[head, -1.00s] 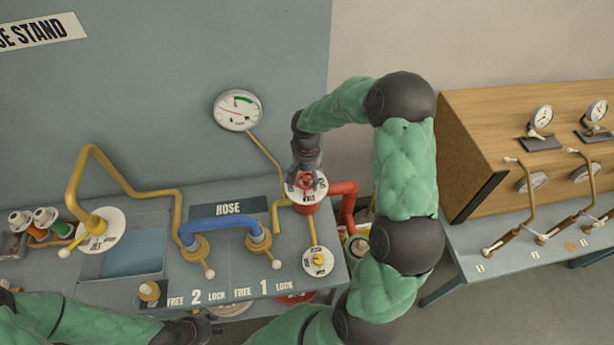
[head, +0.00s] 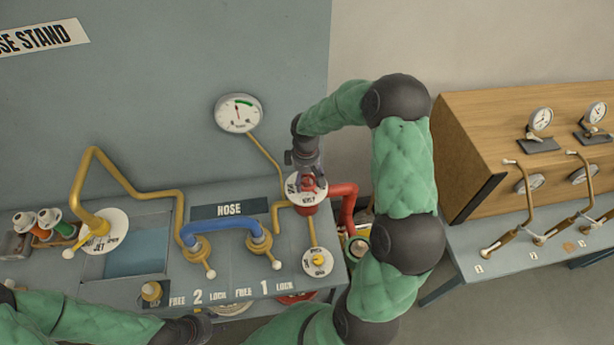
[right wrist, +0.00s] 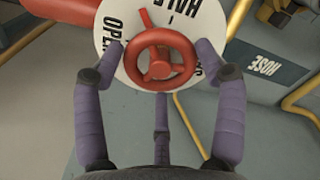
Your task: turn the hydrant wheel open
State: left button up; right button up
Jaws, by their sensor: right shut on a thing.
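The red hydrant wheel (head: 309,182) sits over a round white dial plate at the right end of the hose stand. My right gripper (head: 306,170) comes down on the wheel from above. Its purple fingers (right wrist: 160,66) are at the wheel's rim on both sides, shut on it. My left gripper (head: 196,328) is low in the head view, far from the wheel; its fingers do not show clearly.
A pressure gauge (head: 238,113) is on the wall behind. A red pipe (head: 343,196) leaves the hydrant to the right. A blue hose (head: 220,228) and yellow pipes (head: 92,180) stand left of it. A second bench (head: 470,250) with gauges is at the right.

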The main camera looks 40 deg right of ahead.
jog(key=n, duration=0.2)
jog(key=n+p, duration=0.1)
jog(key=n, duration=0.2)
jog(key=shift+w+a+r+n+p, duration=0.1)
jog(key=shift+w+r+n+p, duration=0.2)
jog(key=shift+p, duration=0.1)
jog(key=n+p, duration=0.1)
jog(key=n, duration=0.2)
jog(key=shift+s+f, duration=0.1)
jog(key=shift+s+a+f+n+p, duration=0.15)
jog(key=shift+n+p, duration=0.25)
jog(key=shift+n, duration=0.4)
jog(key=o, duration=1.1)
jog(key=shift+a, duration=0.25)
